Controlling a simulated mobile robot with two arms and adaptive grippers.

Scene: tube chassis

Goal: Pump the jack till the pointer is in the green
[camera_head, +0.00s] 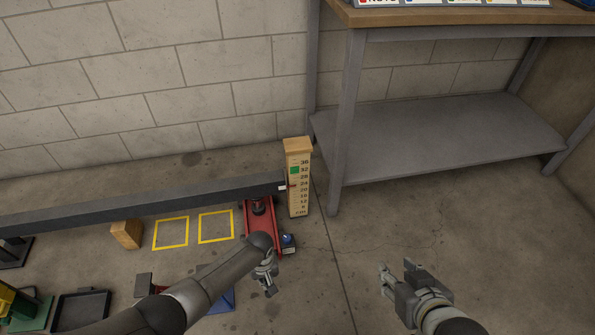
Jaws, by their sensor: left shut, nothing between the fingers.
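The red jack (247,216) stands on the floor under the right end of a long dark beam (150,203). A wooden scale post (298,205) stands upright beside the beam's end, with numbers and a green mark (295,170) near 32. A small pointer (291,184) at the beam's end sits below the green, at roughly 24. My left gripper (268,289) is shut and empty, just in front of the jack; my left arm hides the jack's lower left part. I cannot make out the jack's handle. My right gripper (397,268) is open and empty over bare floor.
A wooden block (127,234) and two yellow floor squares (171,248) lie left of the jack. A small blue-topped item (288,240) is at the jack's right. A black tray (80,310) is at lower left. A shelved workbench (435,139) stands behind; floor at right is clear.

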